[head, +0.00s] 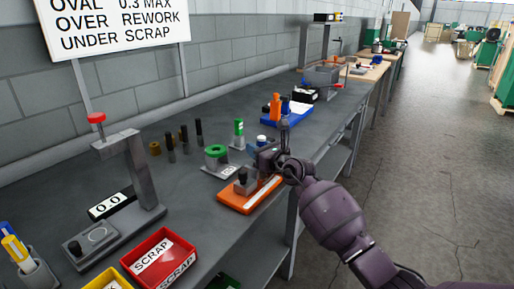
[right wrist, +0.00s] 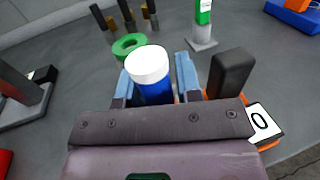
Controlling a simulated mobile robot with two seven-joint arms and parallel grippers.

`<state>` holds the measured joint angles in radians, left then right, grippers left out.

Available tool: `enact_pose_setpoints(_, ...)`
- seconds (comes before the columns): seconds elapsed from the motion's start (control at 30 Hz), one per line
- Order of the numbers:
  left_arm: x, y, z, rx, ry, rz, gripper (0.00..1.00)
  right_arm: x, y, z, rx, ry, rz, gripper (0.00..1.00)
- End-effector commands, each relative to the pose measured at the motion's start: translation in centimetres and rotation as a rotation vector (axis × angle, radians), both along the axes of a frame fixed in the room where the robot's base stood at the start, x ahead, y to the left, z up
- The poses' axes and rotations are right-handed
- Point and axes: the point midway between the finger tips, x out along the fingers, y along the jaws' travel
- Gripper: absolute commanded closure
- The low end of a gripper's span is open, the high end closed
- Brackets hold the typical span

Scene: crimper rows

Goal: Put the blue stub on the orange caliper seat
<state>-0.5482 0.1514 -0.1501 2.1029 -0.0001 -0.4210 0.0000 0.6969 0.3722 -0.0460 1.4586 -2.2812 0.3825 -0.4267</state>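The blue stub (right wrist: 155,92) has a white top and sits between the two fingers of my right gripper (right wrist: 157,82), close against both. In the head view the stub (head: 262,141) shows just past the right gripper (head: 267,156), its lower part hidden. The gripper appears shut on it. The orange caliper seat (head: 234,203) lies on the bench on the near side of the gripper. It carries a grey block with a black knob (right wrist: 232,70) and a white display reading 0 (right wrist: 263,123). My left gripper is in neither view.
A green ring on a grey block (head: 216,154) and a green stub on a stand (head: 239,132) are nearby. A blue tray (head: 293,115) is farther back. A red scrap bin (head: 157,257) and a grey gauge stand (head: 142,170) are at left. The bench edge runs along the right.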

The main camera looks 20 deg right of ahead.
Motion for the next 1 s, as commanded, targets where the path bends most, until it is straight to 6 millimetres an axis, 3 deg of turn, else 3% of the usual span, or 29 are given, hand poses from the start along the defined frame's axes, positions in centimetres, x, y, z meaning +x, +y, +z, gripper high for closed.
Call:
enact_pose_setpoints(0.1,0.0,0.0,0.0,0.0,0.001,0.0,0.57,0.0,0.0,0.0,0.0,0.0,0.0,0.51)
enact_pose_setpoints(0.47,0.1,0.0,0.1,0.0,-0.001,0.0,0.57,-0.1,-0.1,0.5,-0.001,-0.002,-0.001,0.51)
enact_pose_setpoints(0.67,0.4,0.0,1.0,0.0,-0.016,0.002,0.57,-2.3,-1.0,0.7,0.0,-0.003,-0.002,0.51)
enact_pose_setpoints(1.0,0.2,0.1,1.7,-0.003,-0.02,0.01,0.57,-7.7,-3.1,0.6,-0.001,-0.001,-0.001,0.51)
